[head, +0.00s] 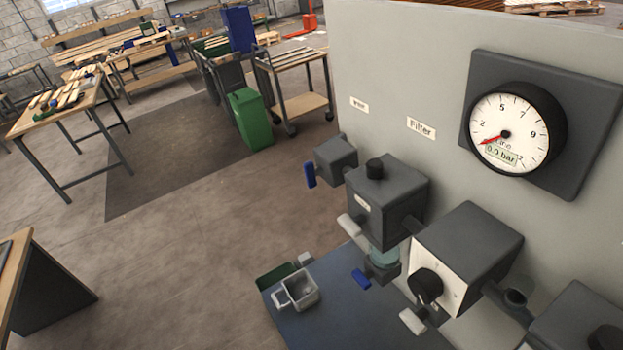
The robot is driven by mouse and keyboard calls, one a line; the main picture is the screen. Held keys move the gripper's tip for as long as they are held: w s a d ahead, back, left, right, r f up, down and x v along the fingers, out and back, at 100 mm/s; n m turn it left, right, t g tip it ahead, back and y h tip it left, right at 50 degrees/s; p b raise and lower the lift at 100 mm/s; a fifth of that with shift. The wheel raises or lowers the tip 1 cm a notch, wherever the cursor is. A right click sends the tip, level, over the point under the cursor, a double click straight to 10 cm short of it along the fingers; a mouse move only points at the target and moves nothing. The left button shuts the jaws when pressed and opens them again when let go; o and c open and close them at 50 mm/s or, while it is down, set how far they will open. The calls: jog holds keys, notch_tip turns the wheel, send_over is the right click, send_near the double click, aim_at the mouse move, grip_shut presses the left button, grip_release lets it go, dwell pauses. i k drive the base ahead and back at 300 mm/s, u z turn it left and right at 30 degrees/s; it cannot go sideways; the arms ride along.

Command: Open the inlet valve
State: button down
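A wall-mounted row of dark grey units runs along the light panel (400,60). At its left end is a small grey block (337,158) with a blue lever (310,175) that hangs roughly straight down on its left side. A small label (359,105) above it is too blurred to read surely. A label reading "Filter" (421,128) is to its right, above a larger grey unit (388,200) with a black knob on top. The round gauge (516,128) shows 0.0 bar, its red needle at the low end. My gripper does not show in this view.
A white-fronted unit with a black knob (426,286) stands right of the filter. A blue surface (335,325) holds a small grey box (300,287). The floor left of the panel is open.

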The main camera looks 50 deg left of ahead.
aim_at(310, 173)
jog(key=z, duration=1.1)
jog(key=k, duration=1)
jog(key=u, duration=1.3)
jog(key=i, duration=1)
jog(key=z, duration=0.05)
